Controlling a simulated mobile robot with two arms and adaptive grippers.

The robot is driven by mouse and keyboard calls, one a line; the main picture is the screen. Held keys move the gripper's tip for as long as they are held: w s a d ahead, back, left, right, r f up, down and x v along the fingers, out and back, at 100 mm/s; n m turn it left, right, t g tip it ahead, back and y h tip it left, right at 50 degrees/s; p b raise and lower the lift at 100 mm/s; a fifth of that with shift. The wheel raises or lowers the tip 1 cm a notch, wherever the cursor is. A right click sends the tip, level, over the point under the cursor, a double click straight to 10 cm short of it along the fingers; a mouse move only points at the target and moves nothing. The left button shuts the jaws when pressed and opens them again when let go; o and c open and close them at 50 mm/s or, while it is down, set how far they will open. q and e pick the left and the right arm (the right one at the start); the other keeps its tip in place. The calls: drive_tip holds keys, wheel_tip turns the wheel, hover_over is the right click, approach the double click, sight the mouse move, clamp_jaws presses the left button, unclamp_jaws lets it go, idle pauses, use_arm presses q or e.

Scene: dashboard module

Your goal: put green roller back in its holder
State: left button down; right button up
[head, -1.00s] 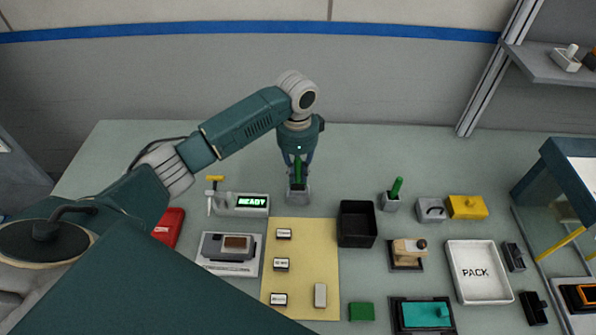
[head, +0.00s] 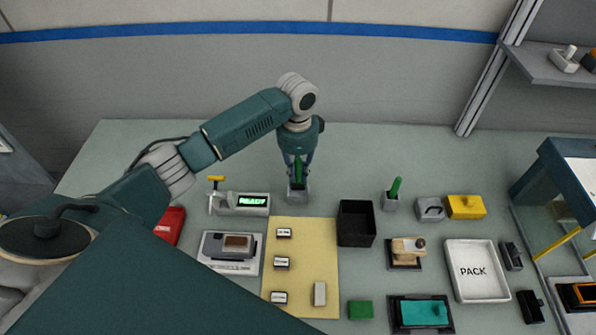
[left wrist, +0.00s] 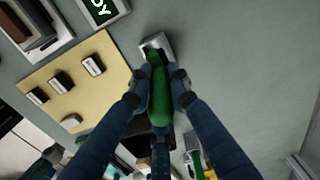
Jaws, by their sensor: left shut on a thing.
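My left gripper (head: 299,169) points down at the back of the table, its fingers shut on a green roller (head: 298,174). A second green stick (head: 396,187) leans in another small grey holder (head: 391,204) to the right. My right gripper is not in view.
Near the held roller are a READY display unit (head: 243,204), a tan mat (head: 305,235) with small labelled blocks, and a black bin (head: 357,223). A white PACK tray (head: 476,290) and a yellow box (head: 466,207) lie right. The table behind the holder is clear.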

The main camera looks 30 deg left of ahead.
sight(297, 160)
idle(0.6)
use_arm(q)
drive_tip(key=shift+f+b, duration=0.8)
drive_tip(key=shift+f, duration=1.8)
drive_tip(key=c, duration=1.6)
unclamp_jaws()
drive_tip(key=shift+o, duration=0.2)
drive_tip(key=shift+r, duration=0.1)
wheel_tip(297, 160, up, 12)
drive_tip(key=shift+f, duration=0.1)
drive_tip(key=shift+s, duration=0.1)
